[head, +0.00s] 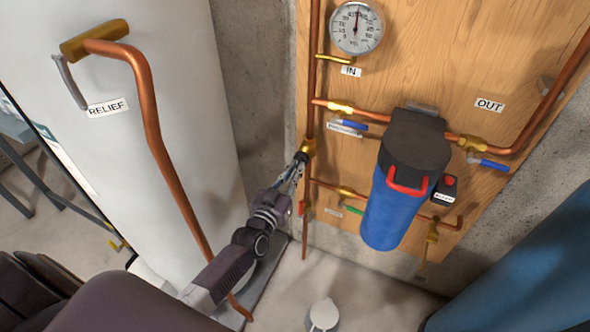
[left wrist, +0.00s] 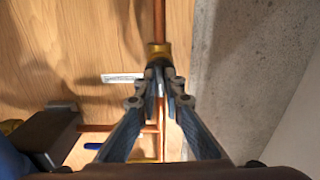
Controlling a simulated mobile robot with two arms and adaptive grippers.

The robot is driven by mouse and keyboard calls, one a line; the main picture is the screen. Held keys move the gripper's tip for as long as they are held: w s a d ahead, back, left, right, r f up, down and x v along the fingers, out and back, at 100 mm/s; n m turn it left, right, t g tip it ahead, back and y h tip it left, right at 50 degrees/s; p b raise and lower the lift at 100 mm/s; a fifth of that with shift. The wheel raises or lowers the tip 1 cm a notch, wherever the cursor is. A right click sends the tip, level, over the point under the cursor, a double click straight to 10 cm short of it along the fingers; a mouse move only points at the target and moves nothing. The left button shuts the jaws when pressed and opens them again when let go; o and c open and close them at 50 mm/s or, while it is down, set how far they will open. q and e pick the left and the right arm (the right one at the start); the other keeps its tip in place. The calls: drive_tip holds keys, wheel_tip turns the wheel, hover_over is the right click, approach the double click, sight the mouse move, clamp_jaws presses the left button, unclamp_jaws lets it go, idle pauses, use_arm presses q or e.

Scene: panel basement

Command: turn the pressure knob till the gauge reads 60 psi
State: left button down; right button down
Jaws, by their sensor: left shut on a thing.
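The round pressure gauge (head: 357,26) is at the top of the wooden panel in the head view, above the IN label. Its needle points almost straight up, slightly right; the numerals are too small to read surely. A brass regulator body (head: 307,146) sits on the vertical copper pipe below it, and also shows in the left wrist view (left wrist: 158,52). My left gripper (head: 299,163) reaches up from below and is shut just under the brass body, on what appears to be the pressure knob. Its fingertips (left wrist: 163,80) mostly hide the knob. My right gripper is not in view.
A blue filter housing (head: 390,210) with a black head and red handle hangs right of my gripper. Blue-handled valves (head: 355,125) sit on the copper pipes. A white tank (head: 190,90) stands left and a blue tank (head: 530,270) lower right. Floor shows between them.

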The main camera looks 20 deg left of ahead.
use_arm(q)
drive_tip(key=n, duration=0.5)
drive_tip(key=shift+n, duration=0.3)
idle(0.4)
drive_tip(key=c, duration=2)
unclamp_jaws()
drive_tip(key=shift+c, duration=0.2)
drive_tip(key=s, duration=1.2)
